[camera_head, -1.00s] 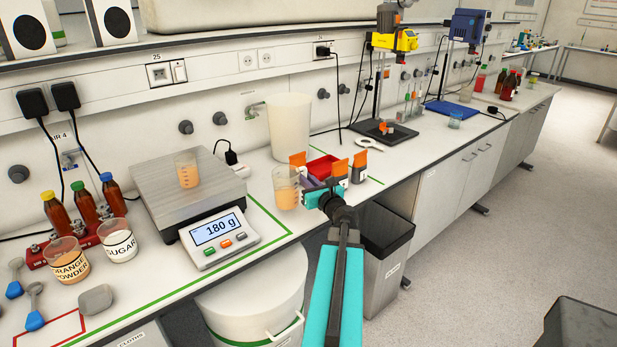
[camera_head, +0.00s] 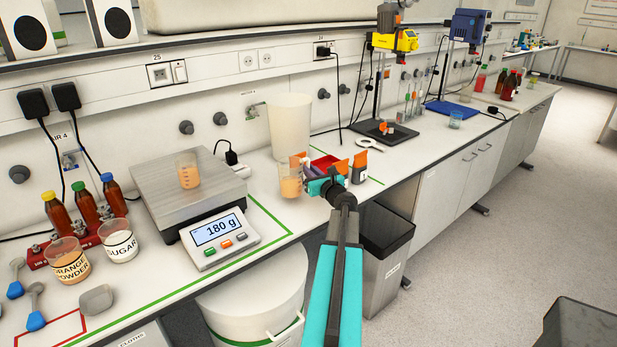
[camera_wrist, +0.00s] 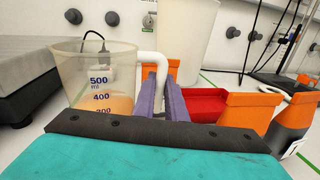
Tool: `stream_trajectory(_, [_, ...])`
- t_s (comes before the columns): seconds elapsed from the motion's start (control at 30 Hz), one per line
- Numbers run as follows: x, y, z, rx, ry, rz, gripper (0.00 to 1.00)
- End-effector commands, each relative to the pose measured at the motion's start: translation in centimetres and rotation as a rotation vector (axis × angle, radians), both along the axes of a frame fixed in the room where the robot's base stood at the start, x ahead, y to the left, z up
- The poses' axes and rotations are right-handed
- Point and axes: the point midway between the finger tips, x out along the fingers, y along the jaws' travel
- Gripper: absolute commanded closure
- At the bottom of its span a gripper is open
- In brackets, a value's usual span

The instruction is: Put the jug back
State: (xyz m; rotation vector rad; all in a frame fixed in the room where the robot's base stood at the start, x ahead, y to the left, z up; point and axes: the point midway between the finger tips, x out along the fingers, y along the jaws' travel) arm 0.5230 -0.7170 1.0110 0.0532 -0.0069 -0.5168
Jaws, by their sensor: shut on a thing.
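The jug (camera_head: 290,183) is clear plastic with pale orange liquid in it. It stands upright at the bench's front, right of the scale; I cannot tell whether its base touches the bench. In the wrist view the jug (camera_wrist: 88,82) shows blue volume marks and a white handle at its right. My gripper (camera_head: 309,172) is at the jug's right side. In the wrist view the purple fingers of my gripper (camera_wrist: 163,85) are shut on the handle. The fingers hide part of the handle, and the wrist hides the jug's lower part.
A scale (camera_head: 160,213) reading 180 g bears a small beaker (camera_head: 188,172). A tall white container (camera_head: 290,125) stands behind the jug. A red tray (camera_wrist: 203,104) and orange-topped items (camera_wrist: 252,110) are close on the right. Cups and bottles stand at the left.

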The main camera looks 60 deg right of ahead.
Motion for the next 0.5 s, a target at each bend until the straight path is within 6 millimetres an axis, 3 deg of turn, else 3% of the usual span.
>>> stream_trajectory(0.47, [0.4,-1.0,0.0,0.0,-0.001,-0.001,1.0])
stream_trajectory(0.5, [0.3,-0.9,-0.8,0.001,-0.002,-0.001,1.0])
